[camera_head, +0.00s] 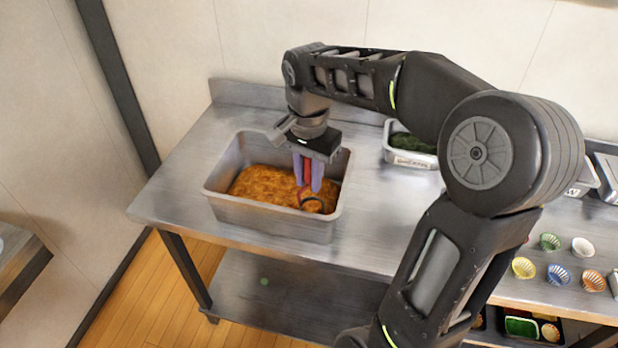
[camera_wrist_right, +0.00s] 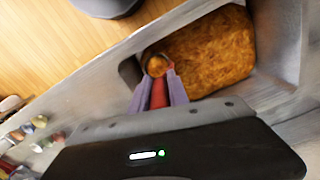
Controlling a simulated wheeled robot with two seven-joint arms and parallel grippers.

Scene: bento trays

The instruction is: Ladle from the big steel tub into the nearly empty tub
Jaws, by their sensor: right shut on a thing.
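The big steel tub (camera_head: 268,218) stands on the left part of the steel table and holds an orange-brown food (camera_head: 262,185), which also shows in the right wrist view (camera_wrist_right: 212,52). My right gripper (camera_head: 308,184) points down into the tub and is shut on the red handle of a ladle (camera_head: 312,204). The ladle's bowl (camera_wrist_right: 157,66) is at the food near the tub's front right corner and has food in it. A smaller steel tub (camera_head: 410,159) with dark green contents stands to the right, partly hidden by my arm. My left gripper is not in view.
The steel table (camera_head: 175,200) has bare room around the big tub. Several small coloured cups (camera_head: 557,273) stand at the right. A bento tray (camera_head: 522,327) lies on a lower level at the bottom right. A wall is behind the table.

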